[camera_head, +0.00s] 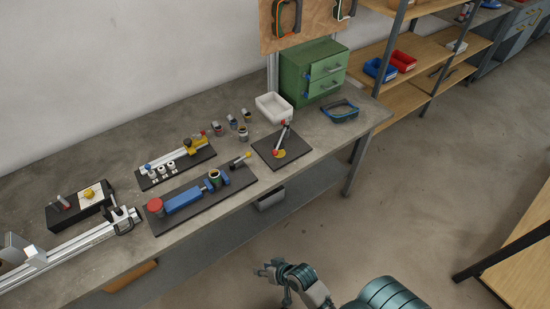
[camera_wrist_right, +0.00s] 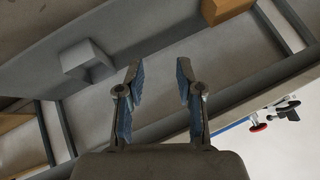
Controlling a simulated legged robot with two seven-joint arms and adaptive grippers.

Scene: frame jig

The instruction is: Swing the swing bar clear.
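A short grey bar with red and dark ends (camera_head: 283,138) stands tilted over a yellow disc on a small black plate (camera_head: 268,153); it may be the swing bar, but I cannot be sure. Another black plate (camera_head: 160,177) carries a pale rail with a yellow clamp (camera_head: 193,146). A longer black plate in front (camera_head: 209,205) holds a blue body with a red cap (camera_head: 183,198) and a tilted lever (camera_head: 240,159). My right gripper (camera_head: 272,271) is off the bench's front edge, apart from everything. In the right wrist view it is open and empty (camera_wrist_right: 158,88). My left gripper is out of view.
The grey bench (camera_head: 338,142) runs along the wall. A white bin (camera_head: 273,107), green drawer cabinet (camera_head: 313,72) and blue-rimmed tray (camera_head: 340,110) stand at its far end. Small cylinders (camera_head: 242,133) sit behind the plates. Shelves (camera_head: 400,95) stand right; floor before the bench is clear.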

